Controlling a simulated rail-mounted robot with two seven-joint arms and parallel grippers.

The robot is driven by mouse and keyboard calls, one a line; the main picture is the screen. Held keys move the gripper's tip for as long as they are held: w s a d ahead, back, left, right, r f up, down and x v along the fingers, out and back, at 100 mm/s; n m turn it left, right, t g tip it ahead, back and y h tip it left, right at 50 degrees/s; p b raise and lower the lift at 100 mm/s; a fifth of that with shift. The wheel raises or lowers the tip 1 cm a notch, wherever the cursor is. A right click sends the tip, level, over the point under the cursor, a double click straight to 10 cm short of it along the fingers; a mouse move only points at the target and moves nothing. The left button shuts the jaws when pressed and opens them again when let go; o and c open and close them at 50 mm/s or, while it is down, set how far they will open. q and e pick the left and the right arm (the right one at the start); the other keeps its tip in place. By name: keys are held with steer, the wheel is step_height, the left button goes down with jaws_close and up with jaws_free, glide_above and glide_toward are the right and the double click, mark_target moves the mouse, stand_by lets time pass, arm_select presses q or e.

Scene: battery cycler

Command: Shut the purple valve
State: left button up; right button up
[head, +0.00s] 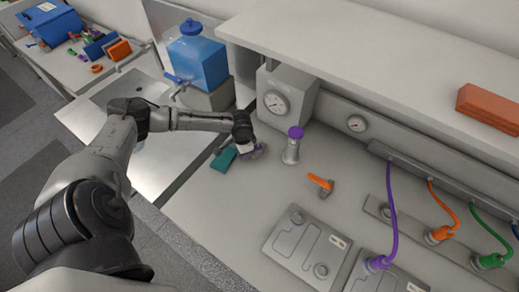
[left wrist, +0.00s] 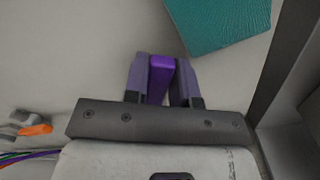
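The purple valve's handle (left wrist: 160,78) is a purple bar between the fingers of my left gripper (left wrist: 163,85) in the left wrist view. Both fingers lie against its sides, so the gripper looks shut on it. In the head view my left gripper (head: 251,152) is low over the bench, and a little of the purple valve (head: 261,149) shows beside it. The valve's body is hidden by the gripper, so I cannot tell its turn. My right gripper is in neither view.
A purple-topped metal cylinder (head: 292,150) stands to the right, with an orange-handled valve (head: 320,184) beyond. A gauge box (head: 286,98) stands behind. A blue water container (head: 196,62) is at back left.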

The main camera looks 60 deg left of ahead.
arm_select(q)
steer(key=shift+w+a+m, duration=0.25)
steer(key=shift+a+m, duration=0.25)
steer(key=shift+m, duration=0.5)
steer(key=a+m, duration=0.1)
steer(key=m, duration=0.1)
steer(key=w+a+m, duration=0.1)
steer(key=shift+m, duration=0.7)
steer(key=shift+a, duration=0.1)
